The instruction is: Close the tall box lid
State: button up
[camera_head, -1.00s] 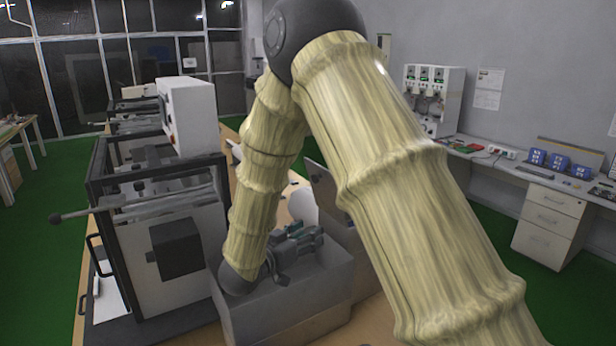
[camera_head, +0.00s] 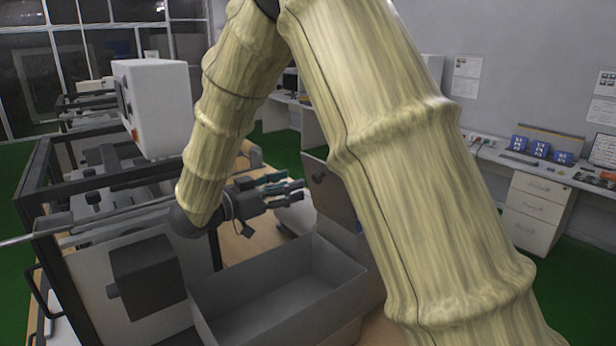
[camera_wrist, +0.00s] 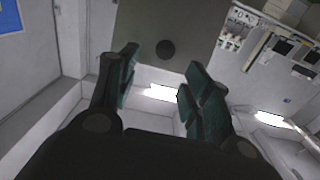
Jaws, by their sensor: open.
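The tall grey box (camera_head: 205,310) stands open at the lower middle of the head view, and its visible inside looks empty. Its lid (camera_head: 335,205) stands upright at the right end, partly hidden by my arm, with a dark round spot on its face. In the wrist view the lid (camera_wrist: 185,20) is a grey-olive panel at the top, its dark round spot just beyond the fingers. My gripper (camera_head: 298,188) is open and empty above the box's back rim. It points right, towards the lid's face, with a small gap. It also shows in the wrist view (camera_wrist: 158,78).
A black-framed machine (camera_head: 140,180) with a white control box (camera_head: 155,105) stands close on the left, beside my forearm. A metal rod (camera_head: 40,237) sticks out from it. A side desk with drawers (camera_head: 540,210) is far right. Air above the box is free.

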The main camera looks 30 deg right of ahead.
aim_at(314, 178)
jog(key=d, duration=0.2)
jog(key=w+d+p, duration=0.1)
jog(key=d, duration=0.1)
jog(key=d+p, duration=0.1)
jog(key=d, duration=0.1)
jog(key=shift+w+f, duration=0.35)
jog(key=shift+w, duration=0.05)
jog(key=shift+s+d+r, duration=0.1)
jog(key=shift+s+d, duration=0.1)
jog(key=shift+d, duration=0.2)
jog(key=shift+s+d+r, duration=0.1)
jog(key=shift+s+d, duration=0.05)
jog(key=shift+d, duration=0.25)
jog(key=shift+s+d+r+p, duration=0.1)
jog(key=shift+s+d+p, duration=0.05)
jog(key=shift+d+p, duration=0.15)
jog(key=shift+w+d+f, duration=0.1)
jog(key=shift+w+f, duration=0.2)
jog(key=shift+w, duration=0.1)
jog(key=shift+s+r, duration=0.15)
jog(key=shift+s, duration=0.05)
jog(key=shift+c, duration=1)
grip_shut()
